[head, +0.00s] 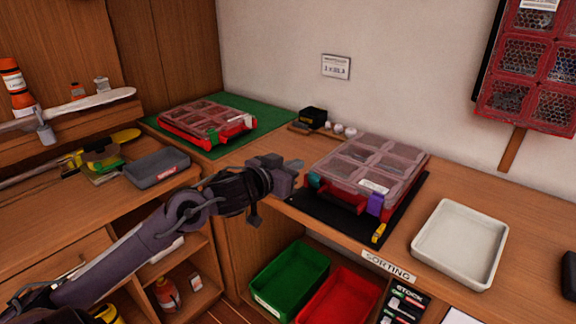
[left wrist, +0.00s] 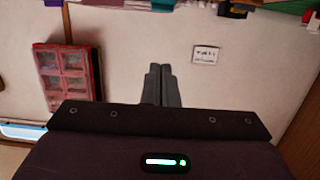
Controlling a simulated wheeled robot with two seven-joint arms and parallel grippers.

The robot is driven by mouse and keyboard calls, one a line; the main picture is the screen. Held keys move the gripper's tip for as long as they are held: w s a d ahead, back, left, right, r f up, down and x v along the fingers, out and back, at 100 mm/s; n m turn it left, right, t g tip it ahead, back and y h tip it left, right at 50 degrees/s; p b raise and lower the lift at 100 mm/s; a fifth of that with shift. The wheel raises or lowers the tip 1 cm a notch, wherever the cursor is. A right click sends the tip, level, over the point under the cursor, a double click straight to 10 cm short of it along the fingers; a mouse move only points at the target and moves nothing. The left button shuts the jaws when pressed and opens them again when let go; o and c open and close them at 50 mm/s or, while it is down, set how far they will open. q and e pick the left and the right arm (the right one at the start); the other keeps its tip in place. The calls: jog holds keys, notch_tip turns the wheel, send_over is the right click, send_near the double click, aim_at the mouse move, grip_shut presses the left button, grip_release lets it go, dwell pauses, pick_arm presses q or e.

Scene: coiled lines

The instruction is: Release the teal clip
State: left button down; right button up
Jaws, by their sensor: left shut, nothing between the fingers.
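The clear-lidded red case (head: 366,165) lies on a black mat (head: 408,215) on the bench. Its teal clip (head: 313,180) is at the left end of the front edge and a purple clip (head: 375,204) is at the right. Whether the teal clip is latched is too small to tell. My left gripper (head: 297,164) is shut and empty, just left of and above the teal clip; contact cannot be made out. Its closed fingers (left wrist: 161,84) show in the left wrist view, against the wall. My right gripper is not in view.
A second red case (head: 207,123) lies on a green mat (head: 259,112) at the back left. A white tray (head: 460,243) stands on the right. Green (head: 290,279) and red (head: 340,298) bins sit below the bench edge. A red organizer (head: 527,72) hangs on the wall.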

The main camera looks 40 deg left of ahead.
pick_arm(q)
jog(key=shift+s+r, duration=0.25)
jog(key=shift+s, duration=0.25)
jog(key=shift+s+r, duration=0.25)
jog(key=shift+s, duration=0.25)
